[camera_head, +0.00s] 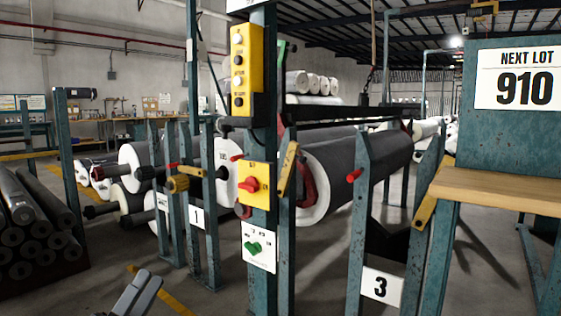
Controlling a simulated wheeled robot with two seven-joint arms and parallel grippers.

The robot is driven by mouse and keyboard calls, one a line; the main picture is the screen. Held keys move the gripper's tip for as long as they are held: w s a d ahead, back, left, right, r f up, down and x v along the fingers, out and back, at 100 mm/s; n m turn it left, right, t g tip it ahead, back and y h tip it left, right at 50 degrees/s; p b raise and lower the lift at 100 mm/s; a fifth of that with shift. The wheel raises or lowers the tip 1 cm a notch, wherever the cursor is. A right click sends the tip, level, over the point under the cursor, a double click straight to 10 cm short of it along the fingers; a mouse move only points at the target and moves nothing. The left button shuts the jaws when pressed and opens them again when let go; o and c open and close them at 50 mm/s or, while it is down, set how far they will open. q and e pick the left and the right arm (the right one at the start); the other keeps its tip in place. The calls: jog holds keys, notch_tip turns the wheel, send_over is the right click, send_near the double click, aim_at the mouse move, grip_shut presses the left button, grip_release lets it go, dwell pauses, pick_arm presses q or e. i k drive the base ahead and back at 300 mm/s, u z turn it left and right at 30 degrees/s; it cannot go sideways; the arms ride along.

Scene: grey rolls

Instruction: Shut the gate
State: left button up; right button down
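No full gate shows plainly. A yellow bar (287,170) stands steeply tilted beside the central teal post, in front of the big grey roll (357,165). Another yellow bar (434,193) slants at the stand's right side, by the wooden ledge. I cannot tell which of them, if either, is the gate. My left gripper (137,291) shows at the bottom left, low and well apart from both bars. Its fingers are small and cut off, so I cannot tell whether it is open. My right gripper is not in view.
The central teal post carries a yellow button box (243,70) and a yellow box with a red knob (254,186). Stands marked 1 (197,216) and 3 (381,287) rise from the floor. Dark rolls (35,235) are stacked at left. A wooden ledge (500,188) juts at right.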

aim_at(292, 155)
jog(key=u, duration=0.5)
jog(key=i, duration=0.9)
jog(key=z, duration=0.6)
jog(key=i, duration=0.75)
jog(key=z, duration=0.8)
